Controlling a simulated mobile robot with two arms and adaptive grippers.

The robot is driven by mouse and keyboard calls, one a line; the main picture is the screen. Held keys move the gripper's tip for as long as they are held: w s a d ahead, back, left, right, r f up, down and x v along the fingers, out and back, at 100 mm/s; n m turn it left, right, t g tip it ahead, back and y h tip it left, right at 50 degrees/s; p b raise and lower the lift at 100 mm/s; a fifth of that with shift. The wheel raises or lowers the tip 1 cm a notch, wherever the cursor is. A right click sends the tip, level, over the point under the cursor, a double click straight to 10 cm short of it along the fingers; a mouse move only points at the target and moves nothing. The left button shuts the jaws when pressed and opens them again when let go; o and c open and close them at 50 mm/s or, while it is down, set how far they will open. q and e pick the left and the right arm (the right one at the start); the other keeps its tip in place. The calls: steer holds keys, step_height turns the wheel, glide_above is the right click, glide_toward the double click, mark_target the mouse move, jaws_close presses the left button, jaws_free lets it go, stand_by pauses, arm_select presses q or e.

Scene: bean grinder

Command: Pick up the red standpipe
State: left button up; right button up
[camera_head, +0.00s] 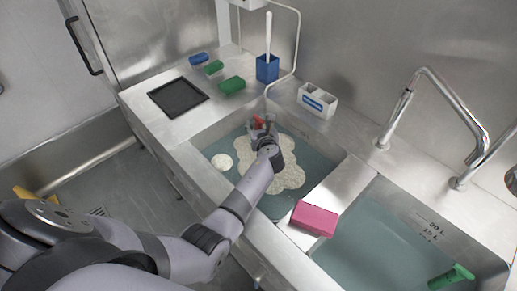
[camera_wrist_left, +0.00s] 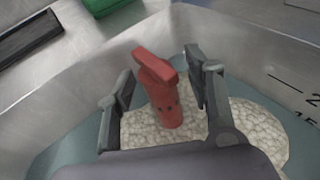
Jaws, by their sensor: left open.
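The red standpipe (camera_wrist_left: 160,90) stands in the left sink, with a crossbar on top and pale foam around its foot. In the head view only a bit of the red standpipe (camera_head: 259,122) shows, because my gripper hides the rest. My left gripper (camera_wrist_left: 158,88) is open, with one finger on each side of the standpipe. In the wrist view gaps show between the fingers and the pipe. In the head view my left gripper (camera_head: 262,128) is over the left sink. My right gripper is not in view.
The left sink (camera_head: 205,140) holds water and pale foam (camera_head: 290,177). A pink block (camera_head: 314,219) lies on the divider beside the right sink (camera_head: 365,222), where a green object (camera_head: 452,276) sits. A curved faucet (camera_head: 440,95) rises at right. A blue holder (camera_head: 267,68) stands at the back.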

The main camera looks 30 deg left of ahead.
arm_select(q)
steer(key=shift+c, duration=0.2)
jaws_close()
stand_by(0.3)
stand_by(0.3)
